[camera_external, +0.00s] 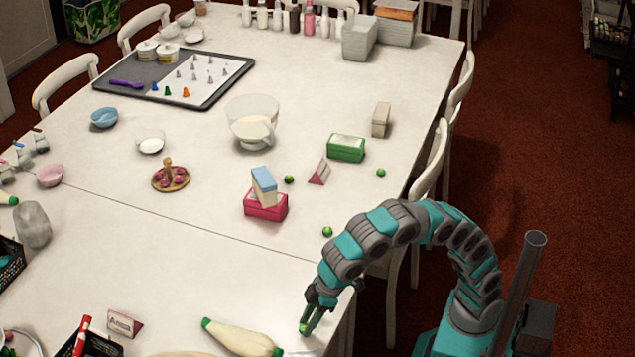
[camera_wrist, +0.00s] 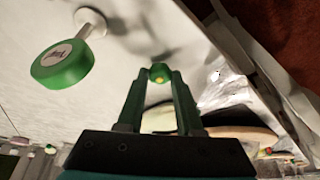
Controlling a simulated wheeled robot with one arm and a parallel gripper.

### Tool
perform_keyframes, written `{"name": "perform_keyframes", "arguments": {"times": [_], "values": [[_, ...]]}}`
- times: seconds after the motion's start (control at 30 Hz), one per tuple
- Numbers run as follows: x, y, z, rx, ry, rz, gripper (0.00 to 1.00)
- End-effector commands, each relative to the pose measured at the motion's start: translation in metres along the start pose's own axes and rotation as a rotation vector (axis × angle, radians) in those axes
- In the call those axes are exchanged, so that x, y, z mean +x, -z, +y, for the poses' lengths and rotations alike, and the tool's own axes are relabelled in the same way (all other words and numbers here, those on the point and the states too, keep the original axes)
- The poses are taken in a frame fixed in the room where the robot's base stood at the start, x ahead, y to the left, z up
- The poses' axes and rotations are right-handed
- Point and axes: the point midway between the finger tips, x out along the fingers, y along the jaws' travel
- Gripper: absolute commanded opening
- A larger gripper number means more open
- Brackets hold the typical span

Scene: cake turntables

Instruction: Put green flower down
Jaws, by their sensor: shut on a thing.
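My gripper (camera_external: 310,318) is low over the near right part of the white table, close to its edge. In the wrist view my gripper (camera_wrist: 159,82) is shut on a small green flower (camera_wrist: 159,72) with a yellowish centre, held between the fingertips. In the outside view the held flower is too small to make out clearly. Whether it touches the table cannot be told. Other small green pieces lie farther off on the table: one (camera_external: 327,231), one (camera_external: 289,180) and one (camera_external: 381,172).
A cream piping bag (camera_external: 242,338) with green ends lies left of my gripper. A green-capped item (camera_wrist: 62,65) shows at left in the wrist view. A pink box (camera_external: 266,206) with a blue-and-white box (camera_external: 264,186) on top, and a green box (camera_external: 346,148), stand farther back.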

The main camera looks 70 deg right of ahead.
Motion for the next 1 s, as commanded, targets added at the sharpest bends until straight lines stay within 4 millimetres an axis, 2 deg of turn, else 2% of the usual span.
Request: {"name": "perform_keyframes", "arguments": {"times": [0.1, 0.47, 0.5, 0.77, 1.0], "values": [[0.0089, -0.0043, 0.0004, 0.0, 0.0, -0.002, 0.0], [0.0118, -0.005, 0.0005, 0.001, 0.0, 0.0, 0.0], [0.0122, -0.0052, 0.0004, 0.0, 0.0, 0.001, 0.36], [0.0114, -0.0049, 0.0002, 0.0, 0.001, 0.001, 0.65], [0.0108, -0.0047, 0.0002, 0.001, 0.001, 0.001, 0.65]]}}
